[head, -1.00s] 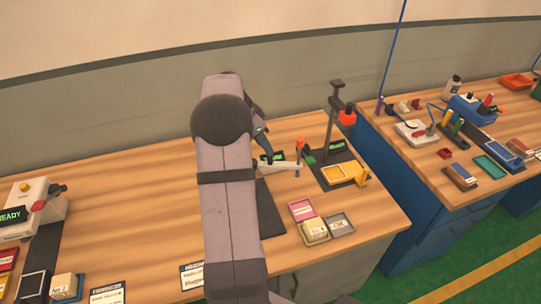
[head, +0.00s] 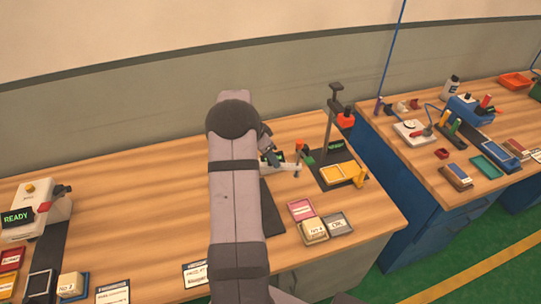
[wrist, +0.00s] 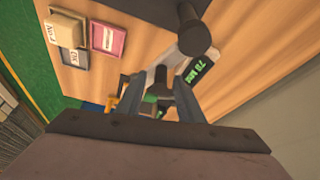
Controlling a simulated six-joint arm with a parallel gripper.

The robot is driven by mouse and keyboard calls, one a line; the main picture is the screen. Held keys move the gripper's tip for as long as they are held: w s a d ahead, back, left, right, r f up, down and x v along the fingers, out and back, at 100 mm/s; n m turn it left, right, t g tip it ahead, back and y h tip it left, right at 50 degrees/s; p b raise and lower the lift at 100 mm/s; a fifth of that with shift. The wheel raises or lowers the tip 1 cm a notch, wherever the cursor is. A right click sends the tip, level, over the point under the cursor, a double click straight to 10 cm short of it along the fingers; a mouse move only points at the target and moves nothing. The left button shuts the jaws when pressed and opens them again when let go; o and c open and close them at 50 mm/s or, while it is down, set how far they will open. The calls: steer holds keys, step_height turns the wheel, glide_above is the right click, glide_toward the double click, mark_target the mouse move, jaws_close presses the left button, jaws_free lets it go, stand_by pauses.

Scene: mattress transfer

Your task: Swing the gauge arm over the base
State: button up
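The gauge's white arm (head: 284,166) shows in the head view, just right of my arm. It also shows in the wrist view (wrist: 160,60), beside a small green-lit display (wrist: 198,69). A dark plate, apparently the base (head: 270,215), lies in front of it, partly behind my arm. My gripper (head: 272,158) is low at the left part of the white arm, largely hidden there. In the wrist view my gripper (wrist: 158,90) has its two fingers on either side of a dark knob (wrist: 160,78). I cannot tell whether they touch it.
A station reading READY (head: 38,208) is far left. Bare wood (head: 130,220) lies between.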

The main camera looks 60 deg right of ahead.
jaws_close()
steer(key=shift+a+f+m+b, duration=0.1)
steer(key=shift+m+b, duration=0.2)
steer(key=shift+b, duration=0.2)
steer(key=shift+s+a+f+m+g+b, duration=0.15)
steer(key=shift+a+m+g+b, duration=0.2)
steer(key=shift+m+b, duration=0.6)
steer(key=w+a+m+g+y+b, duration=0.1)
steer(key=a+m+y, duration=0.3)
steer(key=m, duration=0.7)
steer(key=shift+w+a+r+y+b, duration=0.35)
steer(key=shift+a+b, duration=0.5)
steer(key=shift+a, duration=0.4)
steer(key=shift+m, duration=0.35)
